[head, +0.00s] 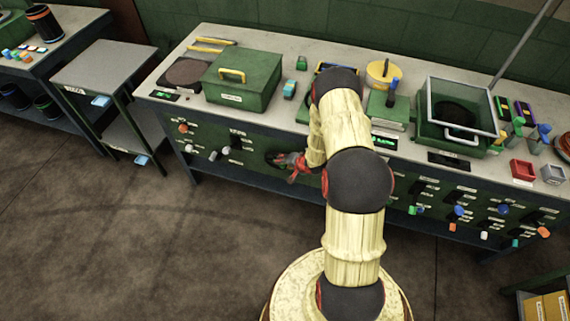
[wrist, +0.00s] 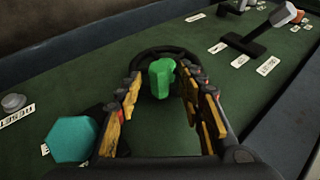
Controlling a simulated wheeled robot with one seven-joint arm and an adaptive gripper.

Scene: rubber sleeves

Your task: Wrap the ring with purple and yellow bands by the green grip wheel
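A dark round wheel (wrist: 168,50) is on the green front panel in the wrist view, partly hidden behind my fingers. A bright green grip (wrist: 160,78) stands out from it. My gripper (wrist: 157,90) is open around the grip, with a finger on either side and visible gaps between. In the head view my gripper (head: 292,163) is low in front of the bench's front panel, to the left of my arm. The wheel is mostly hidden there. I cannot pick out a ring with purple and yellow bands in either view.
In the wrist view a teal knob (wrist: 72,138) is close to the left finger. A grey button (wrist: 13,102) is further left, and a black lever (wrist: 245,44) is at right. In the head view several coloured knobs and levers line the bench front. The floor (head: 110,240) is clear.

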